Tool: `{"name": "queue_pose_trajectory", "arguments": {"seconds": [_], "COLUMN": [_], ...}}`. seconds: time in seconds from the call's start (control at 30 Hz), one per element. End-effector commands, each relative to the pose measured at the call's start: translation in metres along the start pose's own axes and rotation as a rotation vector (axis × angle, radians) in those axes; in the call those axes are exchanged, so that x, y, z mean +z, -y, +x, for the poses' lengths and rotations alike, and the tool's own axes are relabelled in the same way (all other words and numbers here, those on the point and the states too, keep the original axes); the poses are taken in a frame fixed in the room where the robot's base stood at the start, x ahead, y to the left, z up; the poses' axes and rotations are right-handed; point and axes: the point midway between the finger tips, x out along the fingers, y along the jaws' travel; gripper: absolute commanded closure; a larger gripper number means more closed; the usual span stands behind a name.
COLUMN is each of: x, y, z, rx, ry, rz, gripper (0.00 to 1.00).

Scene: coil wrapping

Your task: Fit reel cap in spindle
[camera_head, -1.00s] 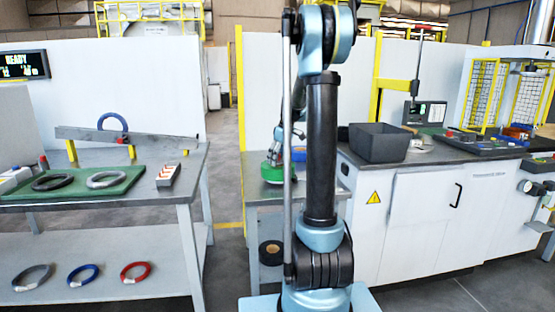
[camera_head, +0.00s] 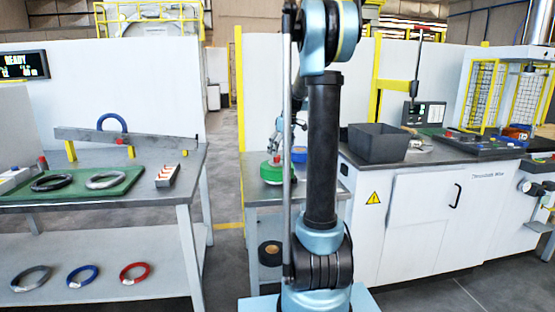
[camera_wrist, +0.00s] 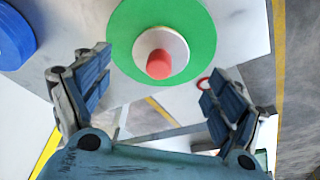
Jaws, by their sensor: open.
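A green reel (camera_wrist: 122,35) lies in the upper middle of the wrist view; it also shows on the small table in the head view (camera_head: 270,175). A white round piece with a red knob (camera_wrist: 158,64), which looks like the reel cap, is at the reel's centre. Whether it is fully seated in the spindle, I cannot tell; the spindle itself is hidden. My gripper (camera_wrist: 152,75) is open and empty, its fingers spread on either side below the knob in the picture, apart from it.
A blue reel (camera_wrist: 14,36) is left of the green one in the wrist view. A dark roll (camera_head: 270,253) lies on the small table's lower shelf. A grey bin (camera_head: 377,143) stands on the right bench. The left table (camera_head: 120,214) holds rings on a green mat.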

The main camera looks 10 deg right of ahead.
Motion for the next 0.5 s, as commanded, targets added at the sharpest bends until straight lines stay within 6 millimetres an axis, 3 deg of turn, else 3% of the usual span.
{"name": "queue_pose_trajectory", "arguments": {"seconds": [0.2,0.5], "x": [0.0,0.0], "y": [0.0,-0.001], "z": [-0.041,-0.068], "rx": [0.0,0.0], "ry": [0.0,0.0], "rz": [0.002,0.001], "gripper": [0.14,0.14]}}
